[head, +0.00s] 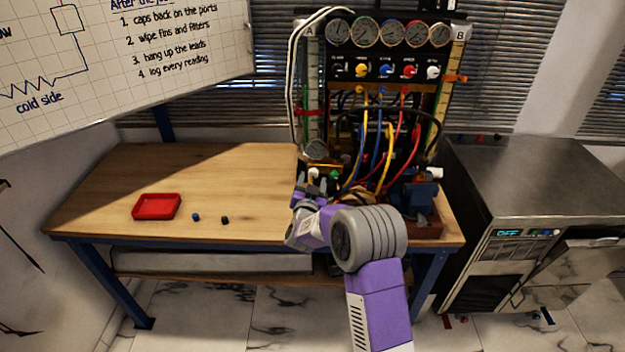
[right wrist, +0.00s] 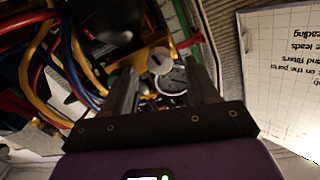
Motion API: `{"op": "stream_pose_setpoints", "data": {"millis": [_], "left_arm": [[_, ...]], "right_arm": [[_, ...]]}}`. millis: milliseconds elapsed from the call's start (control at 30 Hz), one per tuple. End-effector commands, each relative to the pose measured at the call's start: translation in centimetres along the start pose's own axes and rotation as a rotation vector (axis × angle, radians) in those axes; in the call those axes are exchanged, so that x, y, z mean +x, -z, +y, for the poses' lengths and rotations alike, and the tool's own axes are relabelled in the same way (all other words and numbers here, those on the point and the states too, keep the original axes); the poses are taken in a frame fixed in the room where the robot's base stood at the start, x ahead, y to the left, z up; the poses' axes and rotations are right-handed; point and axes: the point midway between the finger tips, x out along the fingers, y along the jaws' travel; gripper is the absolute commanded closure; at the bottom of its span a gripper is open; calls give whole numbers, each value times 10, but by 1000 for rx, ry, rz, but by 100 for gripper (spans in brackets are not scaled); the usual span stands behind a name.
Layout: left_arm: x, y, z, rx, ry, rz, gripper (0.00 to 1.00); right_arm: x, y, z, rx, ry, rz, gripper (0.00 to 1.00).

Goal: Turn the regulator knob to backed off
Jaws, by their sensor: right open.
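The gauge rig (head: 388,70) stands at the back right of the bench. A small round gauge (head: 317,149) sits low on its left side, and it also shows in the right wrist view (right wrist: 176,84). A pale round piece (head: 314,173), perhaps the regulator knob, is just below that gauge; a pale round piece also shows between my fingers in the right wrist view (right wrist: 160,60). My right gripper (head: 312,187) is open at the rig's lower left, its fingers (right wrist: 162,78) spread either side of that piece. Contact cannot be told. My left gripper is out of view.
Red, blue and yellow hoses (head: 385,150) hang at the rig's front, close to my right gripper. A red tray (head: 157,206), a blue cap (head: 196,217) and a black cap (head: 225,220) lie on the bench. The bench's left part is mostly clear.

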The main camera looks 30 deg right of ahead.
Motion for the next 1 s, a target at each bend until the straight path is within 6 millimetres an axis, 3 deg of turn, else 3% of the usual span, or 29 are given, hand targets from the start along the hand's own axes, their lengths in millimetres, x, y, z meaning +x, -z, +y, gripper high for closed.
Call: {"op": "stream_pose_setpoints", "data": {"millis": [200,533,900,1000], "left_arm": [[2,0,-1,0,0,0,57],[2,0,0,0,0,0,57],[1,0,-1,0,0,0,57],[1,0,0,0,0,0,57]], "right_arm": [[18,-1,0,0,1,-1,41],[20,-1,0,0,1,-3,41],[20,-1,0,0,1,-3,97],[20,-1,0,-2,1,-3,97]]}}
